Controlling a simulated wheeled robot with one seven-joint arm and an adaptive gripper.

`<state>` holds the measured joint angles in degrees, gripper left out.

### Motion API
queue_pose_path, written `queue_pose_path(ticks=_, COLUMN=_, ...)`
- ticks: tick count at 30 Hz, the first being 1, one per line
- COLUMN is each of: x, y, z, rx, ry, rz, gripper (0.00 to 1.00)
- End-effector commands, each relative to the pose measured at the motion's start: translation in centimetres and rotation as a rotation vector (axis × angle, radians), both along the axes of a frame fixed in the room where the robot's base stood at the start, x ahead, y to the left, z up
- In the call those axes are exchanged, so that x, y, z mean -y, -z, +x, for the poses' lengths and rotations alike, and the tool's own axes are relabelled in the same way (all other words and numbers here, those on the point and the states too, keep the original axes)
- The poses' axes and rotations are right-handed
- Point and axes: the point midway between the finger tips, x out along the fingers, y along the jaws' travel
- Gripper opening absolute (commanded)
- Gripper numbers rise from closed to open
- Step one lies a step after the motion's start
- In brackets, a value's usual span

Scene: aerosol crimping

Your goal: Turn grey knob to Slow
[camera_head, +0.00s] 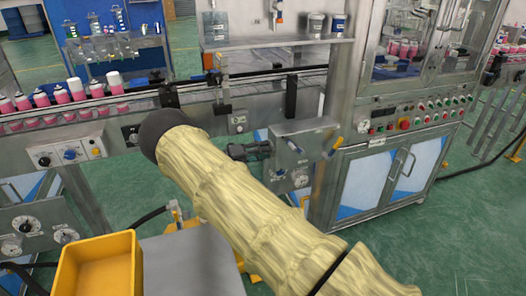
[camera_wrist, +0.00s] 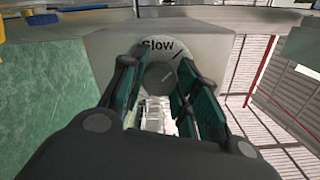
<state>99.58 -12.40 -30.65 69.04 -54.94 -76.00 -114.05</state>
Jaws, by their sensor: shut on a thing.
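The grey knob (camera_wrist: 160,76) is in the wrist view, near the top middle, on a pale round dial plate. The word "Slow" (camera_wrist: 158,44) is printed just above the knob, with a dark line to the right of it. My gripper (camera_wrist: 157,65) has one dark green-padded finger on each side of the knob and is shut on it. Where the knob's mark points is too small to tell. In the head view my gripper (camera_head: 250,150) reaches the left side of a grey metal box (camera_head: 312,136). The knob is hidden there.
A conveyor with pink cans (camera_head: 60,97) runs along the left. A control panel with coloured buttons (camera_head: 415,118) stands at the right. A yellow bin (camera_head: 98,268) is at the lower left. A blue lever and a yellow lever (camera_head: 337,143) stick out from the grey box.

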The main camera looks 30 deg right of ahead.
Motion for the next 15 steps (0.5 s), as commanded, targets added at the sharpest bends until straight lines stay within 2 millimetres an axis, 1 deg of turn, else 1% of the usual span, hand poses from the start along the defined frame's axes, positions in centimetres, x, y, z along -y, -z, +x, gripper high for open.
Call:
queue_pose_path(ticks=3, x=-0.05, y=-0.06, z=0.11, rx=0.001, ry=-0.002, rz=0.000, gripper=0.07)
queue_pose_path(ticks=4, x=-0.05, y=-0.06, z=0.11, rx=0.001, ry=-0.002, rz=0.000, gripper=0.34)
queue_pose_path(ticks=7, x=-0.04, y=-0.05, z=0.09, rx=0.002, ry=-0.002, rz=0.000, gripper=0.53)
queue_pose_path(ticks=15, x=-0.01, y=-0.02, z=0.03, rx=0.001, ry=-0.001, rz=-0.001, gripper=0.53)
